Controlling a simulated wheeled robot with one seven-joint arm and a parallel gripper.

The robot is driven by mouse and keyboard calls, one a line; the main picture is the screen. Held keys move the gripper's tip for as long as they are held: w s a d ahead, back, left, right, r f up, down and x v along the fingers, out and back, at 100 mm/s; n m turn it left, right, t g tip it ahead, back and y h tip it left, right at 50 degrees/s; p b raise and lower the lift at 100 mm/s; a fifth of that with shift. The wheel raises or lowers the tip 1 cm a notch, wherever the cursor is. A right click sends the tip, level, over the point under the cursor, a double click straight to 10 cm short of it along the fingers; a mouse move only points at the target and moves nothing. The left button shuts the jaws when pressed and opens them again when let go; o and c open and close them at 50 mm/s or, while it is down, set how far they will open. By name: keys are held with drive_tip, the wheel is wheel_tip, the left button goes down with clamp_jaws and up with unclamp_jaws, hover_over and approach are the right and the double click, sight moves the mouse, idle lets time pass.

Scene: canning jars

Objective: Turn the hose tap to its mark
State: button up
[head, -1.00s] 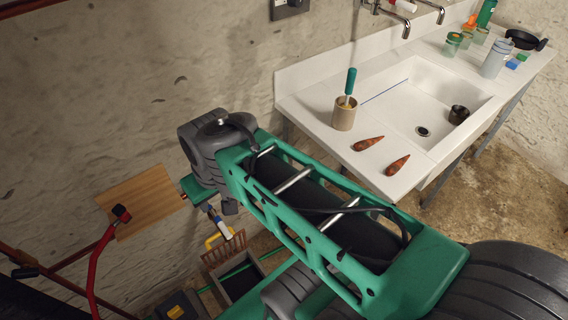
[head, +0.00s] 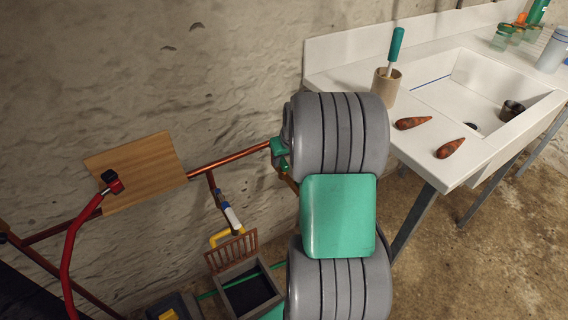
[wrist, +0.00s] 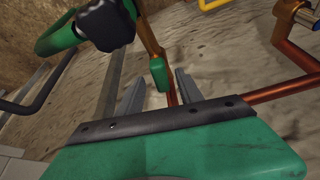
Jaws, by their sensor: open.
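The hose tap (wrist: 150,38) shows in the wrist view as a brass body with a green lever (wrist: 158,76) and a dark knobbed fitting on a green hose. My gripper (wrist: 160,92) is open, with one grey finger on each side of the lever in the picture. I cannot tell whether either finger touches it. In the head view, a small green part (head: 279,150) that seems to belong to the tap shows at the end of the copper pipe, beside my arm. My arm hides the gripper there. I cannot make out the mark.
A copper pipe (head: 232,159) runs along the wall from a wooden board (head: 140,170) with a red hose. A white-and-blue fitting (head: 230,215) hangs below it, above a grey crate (head: 262,270). The white sink counter (head: 428,168) stands right of my arm.

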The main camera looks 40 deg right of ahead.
drive_tip(key=shift+w+f, duration=0.2)
drive_tip(key=shift+f, duration=0.3)
clamp_jaws()
